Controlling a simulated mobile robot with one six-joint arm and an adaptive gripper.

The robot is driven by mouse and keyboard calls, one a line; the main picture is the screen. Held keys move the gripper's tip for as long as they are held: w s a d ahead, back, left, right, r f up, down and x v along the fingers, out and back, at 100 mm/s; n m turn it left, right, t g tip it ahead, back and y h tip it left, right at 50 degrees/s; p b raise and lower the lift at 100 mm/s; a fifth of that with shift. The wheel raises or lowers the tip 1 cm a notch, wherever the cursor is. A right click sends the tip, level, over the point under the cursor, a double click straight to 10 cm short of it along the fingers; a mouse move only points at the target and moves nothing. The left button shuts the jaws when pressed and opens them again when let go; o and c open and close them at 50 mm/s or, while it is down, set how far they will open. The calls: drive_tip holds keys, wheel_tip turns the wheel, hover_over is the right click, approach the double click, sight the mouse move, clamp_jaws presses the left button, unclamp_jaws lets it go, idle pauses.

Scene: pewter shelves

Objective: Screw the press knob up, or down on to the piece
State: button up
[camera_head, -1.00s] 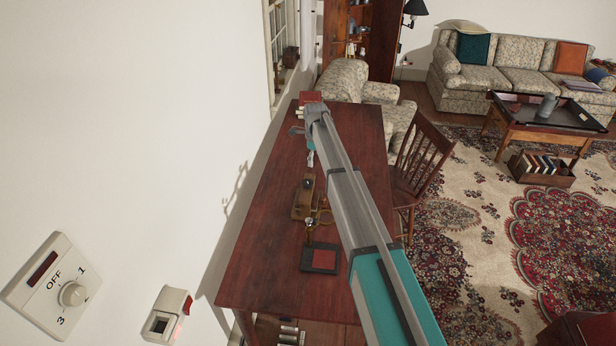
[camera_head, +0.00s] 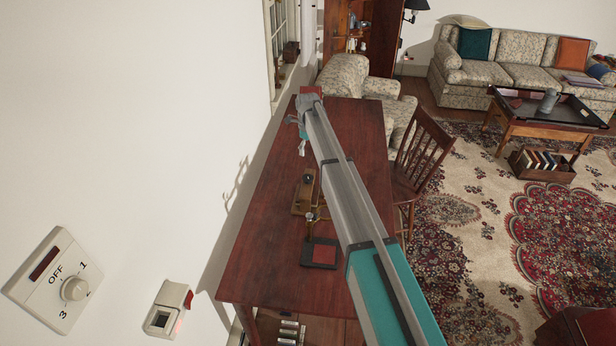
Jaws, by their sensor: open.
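On the dark red table is a small stand with a dark base and red pad (camera_head: 321,254) and a thin brass post topped by a round knob (camera_head: 310,217). I cannot tell for sure which of the two is the press.
The table (camera_head: 262,255) is bare at its left and front. A red box (camera_head: 309,92) is at its far end. The white wall runs close along the left side. A wooden chair (camera_head: 422,160) stands close on the right. A dial panel (camera_head: 55,280) is on the wall.

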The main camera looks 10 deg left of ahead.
sight(308, 177)
drive_tip(key=shift+f+b, duration=6.4)
drive_tip(key=shift+f, duration=0.15)
drive_tip(key=shift+a, duration=0.1)
drive_tip(key=c, duration=1.1)
